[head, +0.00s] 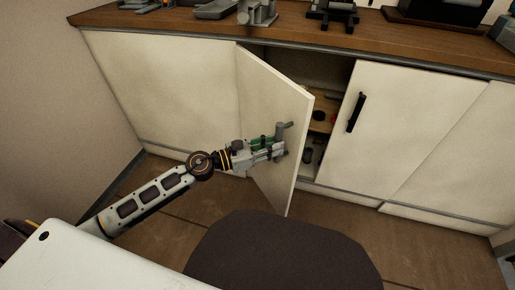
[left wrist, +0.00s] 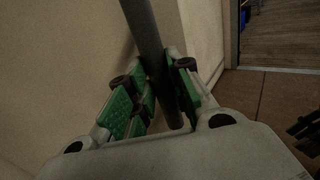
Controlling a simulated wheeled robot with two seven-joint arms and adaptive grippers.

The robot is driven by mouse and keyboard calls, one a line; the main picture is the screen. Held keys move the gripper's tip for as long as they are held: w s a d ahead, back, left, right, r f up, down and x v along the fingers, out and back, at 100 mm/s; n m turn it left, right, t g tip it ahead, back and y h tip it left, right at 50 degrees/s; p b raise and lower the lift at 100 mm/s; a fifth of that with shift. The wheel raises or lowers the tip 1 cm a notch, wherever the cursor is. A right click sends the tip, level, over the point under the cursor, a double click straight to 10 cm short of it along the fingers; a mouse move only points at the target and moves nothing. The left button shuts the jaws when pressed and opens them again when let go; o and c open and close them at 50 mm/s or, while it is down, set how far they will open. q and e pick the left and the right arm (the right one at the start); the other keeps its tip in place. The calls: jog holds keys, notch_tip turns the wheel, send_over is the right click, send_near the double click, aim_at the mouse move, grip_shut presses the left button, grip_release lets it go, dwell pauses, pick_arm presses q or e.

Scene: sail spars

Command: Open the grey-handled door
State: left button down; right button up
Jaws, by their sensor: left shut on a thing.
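The grey-handled door (head: 270,85) is a cream cabinet door. In the head view it stands partly open, swung out from the cabinet front, with a dark gap to its right. Its grey handle (head: 287,127) shows just beyond my left gripper (head: 277,146), which is shut on it. In the left wrist view the grey bar of the handle (left wrist: 142,28) runs between the green-padded fingers of my left gripper (left wrist: 165,95). My right gripper is not in view.
The open cabinet shows a wooden shelf (head: 322,121) with small items. To the right is a closed door with a black handle (head: 356,112). The wooden countertop (head: 290,36) above carries several tools. A dark rounded seat-like shape (head: 280,255) stands in front, below the door.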

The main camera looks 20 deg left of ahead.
pick_arm(q)
jog(key=b+v, duration=0.6)
jog(key=v, duration=0.3)
jog(key=shift+w+a, duration=0.35)
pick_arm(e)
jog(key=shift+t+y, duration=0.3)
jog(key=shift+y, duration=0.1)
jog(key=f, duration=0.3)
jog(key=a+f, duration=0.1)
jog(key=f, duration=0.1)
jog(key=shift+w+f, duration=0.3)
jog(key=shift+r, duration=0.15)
pick_arm(q)
jog(key=shift+a, duration=0.1)
jog(key=s+a, duration=0.2)
jog(key=a, duration=0.6)
jog(key=shift+s+a, duration=0.35)
jog(key=shift+s, duration=0.05)
